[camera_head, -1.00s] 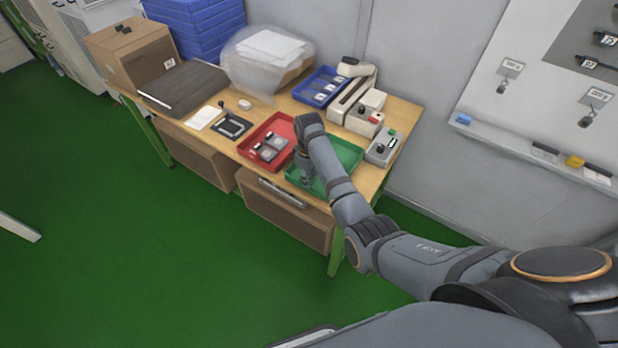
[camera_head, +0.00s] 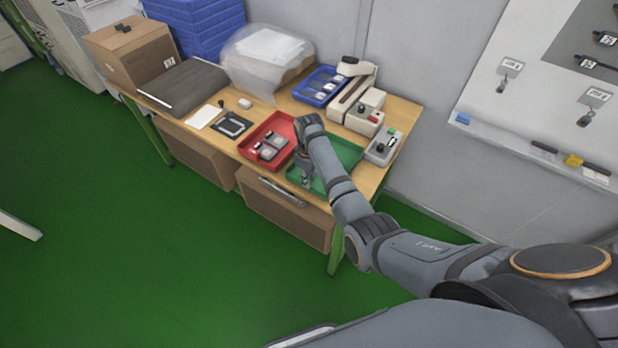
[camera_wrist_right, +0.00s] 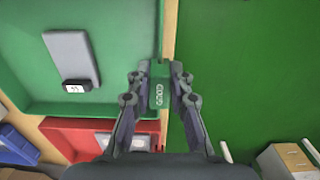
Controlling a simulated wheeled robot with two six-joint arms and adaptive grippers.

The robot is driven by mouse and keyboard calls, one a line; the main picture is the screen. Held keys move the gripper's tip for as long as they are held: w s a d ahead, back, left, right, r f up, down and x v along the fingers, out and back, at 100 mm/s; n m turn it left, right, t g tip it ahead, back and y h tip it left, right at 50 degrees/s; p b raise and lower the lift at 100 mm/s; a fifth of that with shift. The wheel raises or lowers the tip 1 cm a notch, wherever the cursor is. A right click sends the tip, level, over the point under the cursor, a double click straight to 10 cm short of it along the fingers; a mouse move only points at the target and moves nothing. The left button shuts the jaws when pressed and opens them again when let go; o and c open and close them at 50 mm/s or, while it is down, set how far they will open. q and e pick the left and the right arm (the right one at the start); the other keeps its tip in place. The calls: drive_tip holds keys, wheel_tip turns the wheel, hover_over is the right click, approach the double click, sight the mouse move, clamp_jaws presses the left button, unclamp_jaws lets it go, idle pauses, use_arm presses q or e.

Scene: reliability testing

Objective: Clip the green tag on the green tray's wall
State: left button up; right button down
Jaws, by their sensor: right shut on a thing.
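The green tray (camera_head: 345,158) lies at the front right of the table, and it fills the upper left of the right wrist view (camera_wrist_right: 110,108). The green tag (camera_wrist_right: 160,92), with pale lettering, is between the fingertips of my right gripper (camera_wrist_right: 161,76). The gripper is shut on it. The tag is at the tray's outer wall, above the table's front edge; I cannot tell whether it sits on the wall. In the head view my right gripper (camera_head: 307,181) points down at the tray's near side, and the tag is hidden there. My left gripper is not in view.
A grey flat piece (camera_wrist_right: 70,57) with a small dark numbered part lies in the green tray. A red tray (camera_head: 255,137) with grey pieces is beside it. Green floor lies beyond the table edge.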

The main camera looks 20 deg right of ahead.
drive_tip(key=shift+f, duration=0.8)
idle(0.6)
drive_tip(key=c, duration=1.1)
unclamp_jaws()
drive_tip(key=shift+c, duration=0.2)
wheel_tip(320, 180, up, 7)
drive_tip(key=p, duration=0.8)
